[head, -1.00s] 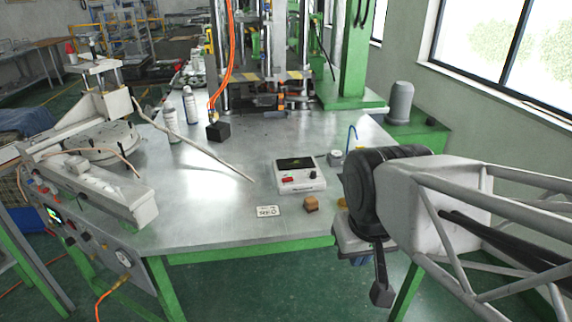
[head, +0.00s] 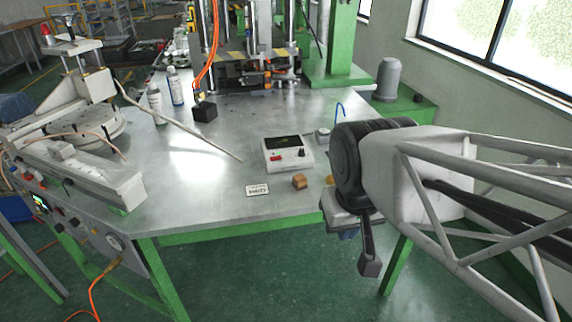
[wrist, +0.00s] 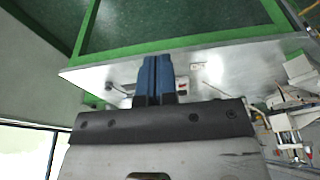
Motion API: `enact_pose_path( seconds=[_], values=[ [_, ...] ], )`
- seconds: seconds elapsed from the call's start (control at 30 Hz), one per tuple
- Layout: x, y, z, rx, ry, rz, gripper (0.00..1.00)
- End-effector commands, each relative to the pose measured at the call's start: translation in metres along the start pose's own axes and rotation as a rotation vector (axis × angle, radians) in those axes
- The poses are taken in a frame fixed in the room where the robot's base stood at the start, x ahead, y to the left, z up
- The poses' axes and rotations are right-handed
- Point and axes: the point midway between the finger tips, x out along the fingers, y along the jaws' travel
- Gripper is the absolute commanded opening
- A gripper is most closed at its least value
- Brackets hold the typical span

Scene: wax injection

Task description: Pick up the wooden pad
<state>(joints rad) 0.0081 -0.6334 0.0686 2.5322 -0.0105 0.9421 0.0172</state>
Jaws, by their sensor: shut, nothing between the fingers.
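A small wooden block (head: 300,181), the only wooden piece I can make out, sits near the front edge of the metal table in the head view. My gripper (head: 348,235) is at the front edge of the table, to the right of and nearer than the block, and apart from it. In the wrist view my two blue fingers (wrist: 156,78) are together with nothing between them. I cannot make out the block in the wrist view; the fingers and gripper body cover part of the tabletop.
A white control box (head: 288,155) stands just behind the block. A small white label (head: 258,190) lies to its left. A yellow item (head: 329,180) is partly hidden behind my arm. A long thin rod (head: 180,125) slants over the left side. The table's front middle is mostly clear.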

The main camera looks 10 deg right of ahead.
Motion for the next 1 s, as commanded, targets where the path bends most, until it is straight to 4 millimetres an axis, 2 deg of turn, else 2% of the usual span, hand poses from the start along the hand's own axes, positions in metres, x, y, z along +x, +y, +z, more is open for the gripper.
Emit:
enact_pose_path(
  seconds=[0.43,0.9,1.0],
  values=[
    [0.0,0.0,0.0,0.0,0.0,0.0,0.02],
    [0.0,0.0,0.0,0.0,0.0,0.0,0.72],
    [0.0,0.0,0.0,0.0,0.0,0.0,0.72]
  ],
)
